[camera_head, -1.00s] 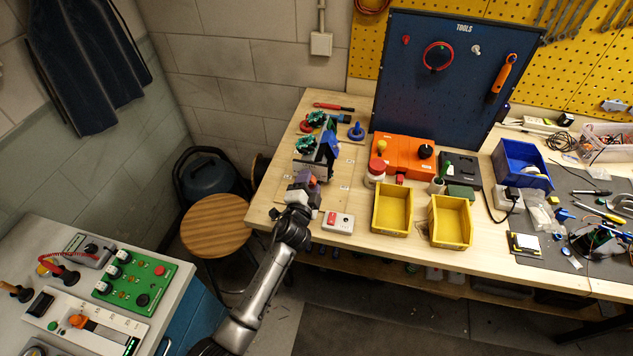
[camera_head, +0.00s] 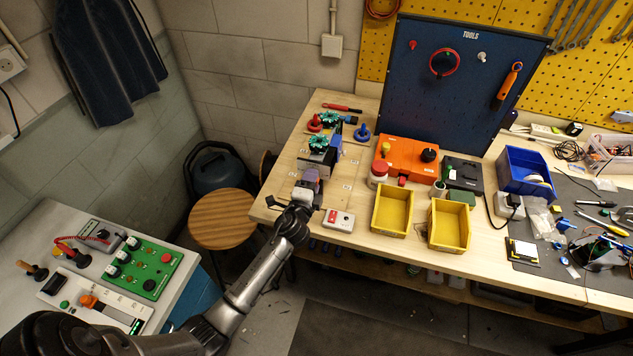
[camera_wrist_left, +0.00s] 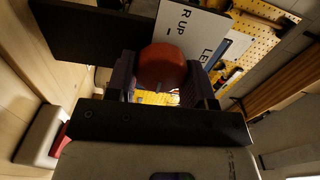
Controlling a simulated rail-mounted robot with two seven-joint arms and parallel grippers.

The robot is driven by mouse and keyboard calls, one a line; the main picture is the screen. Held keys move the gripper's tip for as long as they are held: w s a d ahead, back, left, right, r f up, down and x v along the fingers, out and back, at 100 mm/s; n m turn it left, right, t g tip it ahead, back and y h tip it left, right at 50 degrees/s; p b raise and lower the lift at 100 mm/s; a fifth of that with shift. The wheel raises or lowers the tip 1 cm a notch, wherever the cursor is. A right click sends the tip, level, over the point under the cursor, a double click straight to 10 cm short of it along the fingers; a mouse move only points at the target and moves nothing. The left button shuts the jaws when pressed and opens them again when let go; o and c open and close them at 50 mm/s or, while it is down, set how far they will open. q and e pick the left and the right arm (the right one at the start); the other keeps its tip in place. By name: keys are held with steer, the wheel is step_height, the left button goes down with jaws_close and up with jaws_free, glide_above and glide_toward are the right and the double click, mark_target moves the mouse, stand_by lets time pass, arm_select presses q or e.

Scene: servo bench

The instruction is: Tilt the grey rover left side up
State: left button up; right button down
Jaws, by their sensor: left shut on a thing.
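The rover (camera_head: 320,157), a grey body with blue parts and teal-green wheels, sits at the left end of the wooden bench in the head view. My left gripper (camera_head: 310,180) is just in front of it, on the near side. In the left wrist view my left gripper (camera_wrist_left: 160,88) is shut on a rounded red knob (camera_wrist_left: 162,65). Behind the knob is a white plate (camera_wrist_left: 192,28) with lettering, partly hidden, that reads "R UP" and "LE". A dark slab (camera_wrist_left: 80,35) lies beside it. What the knob joins is hidden. My right gripper is not in view.
A white box with a red switch (camera_head: 338,219) stands right of my gripper. Yellow bins (camera_head: 392,230), an orange case (camera_head: 408,155) and a blue tool board (camera_head: 455,85) stand farther right. A wooden stool (camera_head: 222,220) is left of the bench.

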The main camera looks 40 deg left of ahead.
arm_select(q)
steer(key=o, duration=1.2)
steer(key=shift+o, duration=0.2)
steer(key=v, duration=1.4)
steer(key=shift+a, duration=0.1)
